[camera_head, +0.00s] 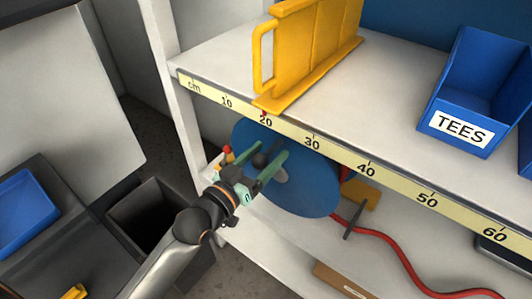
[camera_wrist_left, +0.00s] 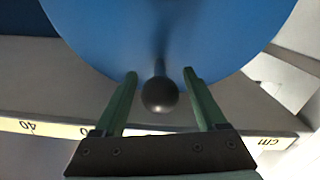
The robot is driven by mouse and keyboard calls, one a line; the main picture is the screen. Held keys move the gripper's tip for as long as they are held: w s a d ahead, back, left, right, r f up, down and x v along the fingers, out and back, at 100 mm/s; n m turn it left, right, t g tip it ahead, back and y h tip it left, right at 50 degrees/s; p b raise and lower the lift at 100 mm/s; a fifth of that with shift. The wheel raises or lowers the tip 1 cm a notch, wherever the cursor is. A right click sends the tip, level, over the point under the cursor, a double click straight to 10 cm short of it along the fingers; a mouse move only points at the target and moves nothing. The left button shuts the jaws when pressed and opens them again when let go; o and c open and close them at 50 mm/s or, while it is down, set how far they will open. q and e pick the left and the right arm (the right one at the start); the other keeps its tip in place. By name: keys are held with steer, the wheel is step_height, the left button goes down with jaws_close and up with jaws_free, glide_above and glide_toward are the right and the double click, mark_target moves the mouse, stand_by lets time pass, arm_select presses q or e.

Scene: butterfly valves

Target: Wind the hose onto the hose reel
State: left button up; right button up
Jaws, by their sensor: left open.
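The hose reel shows as a blue disc (camera_head: 305,187) under the front edge of the upper shelf in the head view; it also fills the top of the left wrist view (camera_wrist_left: 200,30). A dark round crank knob (camera_wrist_left: 159,95) sticks out from the disc. My left gripper (camera_head: 268,162) is open, its two green fingers pointing at the disc. In the left wrist view the knob lies between the fingers (camera_wrist_left: 160,75), with gaps on both sides. The red hose (camera_head: 400,258) runs from behind the disc along the lower shelf to the right. My right gripper is not in view.
The shelf edge carries a cm scale (camera_head: 340,153) just above the reel. A yellow holder (camera_head: 310,45) and a blue TEES bin (camera_head: 465,125) stand on the upper shelf. A yellow bracket (camera_head: 360,194) is right of the disc. A black bin (camera_head: 150,215) stands left.

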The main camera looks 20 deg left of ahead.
arm_select(q)
steer(key=shift+w, duration=0.1)
steer(key=shift+c, duration=0.3)
jaws_close()
stand_by(1.1)
